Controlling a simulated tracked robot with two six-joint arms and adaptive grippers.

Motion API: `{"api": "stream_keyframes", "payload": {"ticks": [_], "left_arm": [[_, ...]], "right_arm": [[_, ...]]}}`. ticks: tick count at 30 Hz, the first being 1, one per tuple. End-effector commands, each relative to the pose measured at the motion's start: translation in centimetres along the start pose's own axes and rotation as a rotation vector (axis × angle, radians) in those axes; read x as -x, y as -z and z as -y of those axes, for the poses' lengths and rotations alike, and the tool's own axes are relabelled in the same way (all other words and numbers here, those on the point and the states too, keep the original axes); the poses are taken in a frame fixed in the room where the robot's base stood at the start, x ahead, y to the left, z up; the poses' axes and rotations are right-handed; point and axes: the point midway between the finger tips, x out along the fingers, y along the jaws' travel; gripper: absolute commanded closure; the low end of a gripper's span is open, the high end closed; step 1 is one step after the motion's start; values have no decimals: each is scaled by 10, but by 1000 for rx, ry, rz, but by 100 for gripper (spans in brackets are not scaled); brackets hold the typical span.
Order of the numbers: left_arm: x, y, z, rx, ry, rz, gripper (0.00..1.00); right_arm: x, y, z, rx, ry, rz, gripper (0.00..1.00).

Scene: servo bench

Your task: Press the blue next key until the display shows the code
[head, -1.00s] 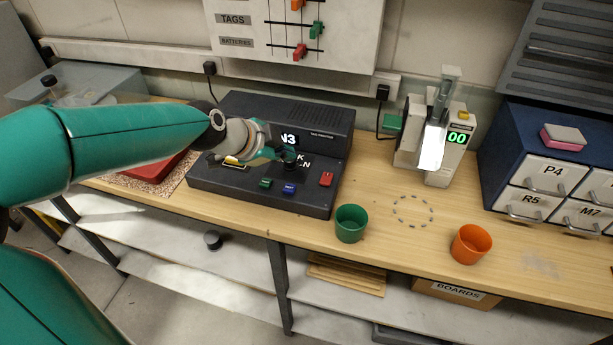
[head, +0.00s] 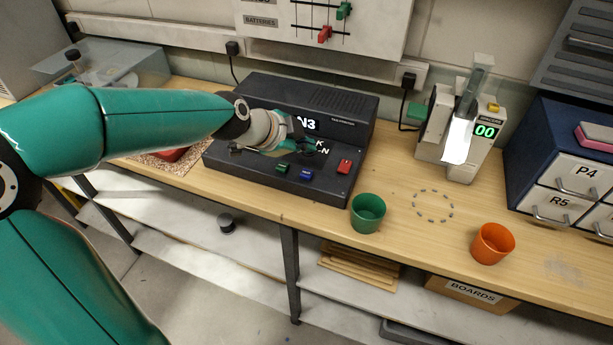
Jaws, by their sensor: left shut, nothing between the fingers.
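The dark console (head: 340,112) stands on the bench with a lit display (head: 306,124). The display reads N3; the arm's end is close to its left edge and may hide part of it. The blue key (head: 307,174) is on the sloped front of the console, between a green key (head: 282,168) and a red key (head: 344,166). My left gripper (head: 304,147) is shut and empty, above the console panel behind the blue key and apart from it. It partly hides white lettering on the panel. My right gripper is out of view.
A green cup (head: 368,213) stands right of the console's front corner, and an orange cup (head: 492,243) farther right. A white device (head: 470,130) reading 00 stands behind a dashed ring (head: 433,205). Drawers (head: 560,178) stand at the right.

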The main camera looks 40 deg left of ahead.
Motion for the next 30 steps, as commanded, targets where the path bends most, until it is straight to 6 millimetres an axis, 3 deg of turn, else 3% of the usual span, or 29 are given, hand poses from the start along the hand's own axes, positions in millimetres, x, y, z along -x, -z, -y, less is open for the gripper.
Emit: {"api": "stream_keyframes", "payload": {"ticks": [6, 12, 30], "left_arm": [[-26, -19, -19, -1, 1, 0, 100], [-35, -26, -25, -1, 1, 0, 100], [-36, -25, -26, -1, 0, -1, 100]], "right_arm": [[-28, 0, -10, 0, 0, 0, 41], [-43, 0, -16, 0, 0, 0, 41], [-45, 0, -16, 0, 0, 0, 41]]}}
